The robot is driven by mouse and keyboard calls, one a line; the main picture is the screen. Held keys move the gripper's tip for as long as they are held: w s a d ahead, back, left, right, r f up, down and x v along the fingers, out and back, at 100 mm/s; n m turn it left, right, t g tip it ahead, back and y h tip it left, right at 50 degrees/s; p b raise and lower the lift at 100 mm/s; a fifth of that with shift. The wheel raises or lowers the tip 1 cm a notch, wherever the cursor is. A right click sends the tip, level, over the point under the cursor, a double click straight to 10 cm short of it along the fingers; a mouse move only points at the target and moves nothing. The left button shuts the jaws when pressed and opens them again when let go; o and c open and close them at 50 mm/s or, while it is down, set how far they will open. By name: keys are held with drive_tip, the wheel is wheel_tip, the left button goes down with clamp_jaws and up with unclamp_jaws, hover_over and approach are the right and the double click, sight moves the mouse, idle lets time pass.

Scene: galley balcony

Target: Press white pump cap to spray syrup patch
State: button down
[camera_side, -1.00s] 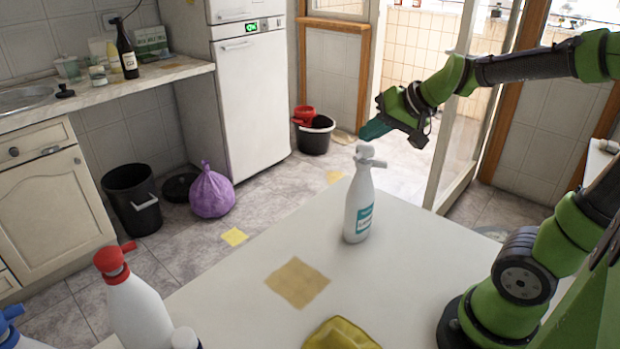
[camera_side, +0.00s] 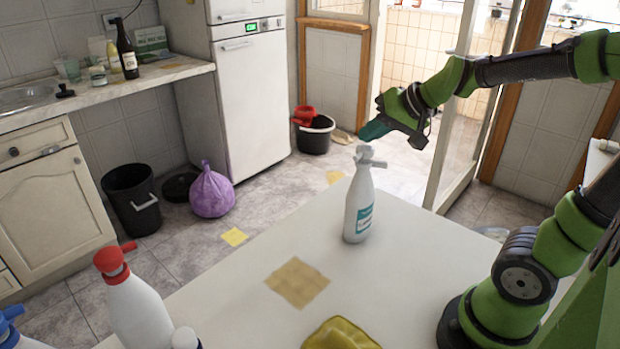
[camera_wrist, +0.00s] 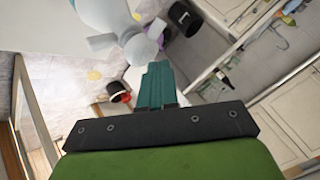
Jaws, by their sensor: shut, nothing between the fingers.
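The spray bottle with the white pump cap (camera_side: 364,155) stands upright on the white table (camera_side: 420,262). Its body (camera_side: 358,208) is white with a teal label. The brown syrup patch (camera_side: 297,283) lies flat on the table, left of the bottle and nearer the camera. My gripper (camera_side: 372,131) is shut and empty, its teal fingers just above the cap in the side view. In the wrist view the shut fingers (camera_wrist: 156,84) point toward the white cap (camera_wrist: 138,46); I cannot tell whether they touch it.
A red-capped white bottle (camera_side: 134,302) stands at the front left, with a blue-capped one (camera_side: 12,330) beside it. A yellow cloth (camera_side: 342,335) lies at the table's front. A purple bag (camera_side: 212,192) and black bins are on the floor. The table right of the bottle is clear.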

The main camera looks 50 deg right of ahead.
sight(371, 147)
drive_tip(key=shift+f, duration=0.5)
idle(0.4)
drive_tip(key=shift+r, duration=0.55)
drive_tip(key=shift+r, duration=3.05)
